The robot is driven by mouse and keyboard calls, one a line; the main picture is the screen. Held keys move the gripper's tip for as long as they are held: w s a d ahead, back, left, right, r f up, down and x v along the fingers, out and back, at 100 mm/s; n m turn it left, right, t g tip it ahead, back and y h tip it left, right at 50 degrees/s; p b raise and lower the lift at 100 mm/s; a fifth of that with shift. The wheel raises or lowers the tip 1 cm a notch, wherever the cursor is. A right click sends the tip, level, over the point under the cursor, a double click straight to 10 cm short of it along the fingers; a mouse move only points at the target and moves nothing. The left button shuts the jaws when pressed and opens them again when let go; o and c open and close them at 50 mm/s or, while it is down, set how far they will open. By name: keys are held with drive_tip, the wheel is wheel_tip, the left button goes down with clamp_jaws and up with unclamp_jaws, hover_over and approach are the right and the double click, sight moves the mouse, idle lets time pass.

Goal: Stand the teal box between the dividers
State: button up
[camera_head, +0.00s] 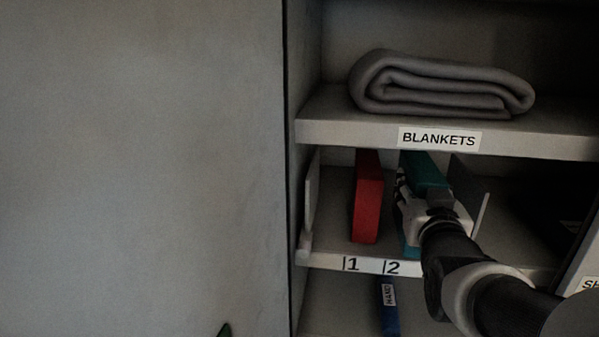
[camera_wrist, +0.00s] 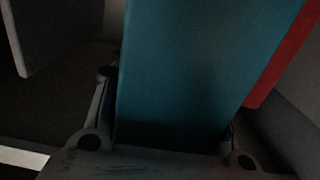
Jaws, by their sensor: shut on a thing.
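The teal box (camera_head: 424,170) is upright on the middle shelf, partly hidden behind my gripper and arm. In the wrist view the teal box (camera_wrist: 190,75) fills the centre, tilted slightly in the picture. My gripper (camera_head: 410,205) is shut on it, with a finger on each side. One divider (camera_head: 312,190) stands at the shelf's left end. Another divider (camera_head: 474,192) stands to the right of the teal box and also shows in the wrist view (camera_wrist: 42,35). Whether the box's base touches the shelf is hidden.
A red box (camera_head: 367,196) stands upright left of the teal box, with a gap between them. The shelf edge (camera_head: 325,260) bears labels 1 and 2. A folded grey blanket (camera_head: 440,84) lies on the shelf above. A blue item (camera_head: 388,308) is below.

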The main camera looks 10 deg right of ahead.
drive_tip(key=w, duration=0.2)
drive_tip(key=w+d+f+p, duration=0.1)
drive_tip(key=w, duration=0.1)
drive_tip(key=w+d+f, duration=0.1)
drive_tip(key=w, duration=0.2)
drive_tip(key=shift+w+f+p, duration=0.1)
drive_tip(key=shift+f+p, duration=0.05)
drive_tip(key=shift+p, duration=0.25)
drive_tip(key=shift+w+f, duration=0.15)
drive_tip(key=shift+f, duration=0.3)
drive_tip(key=shift+f, duration=0.1)
drive_tip(key=o, duration=1.5)
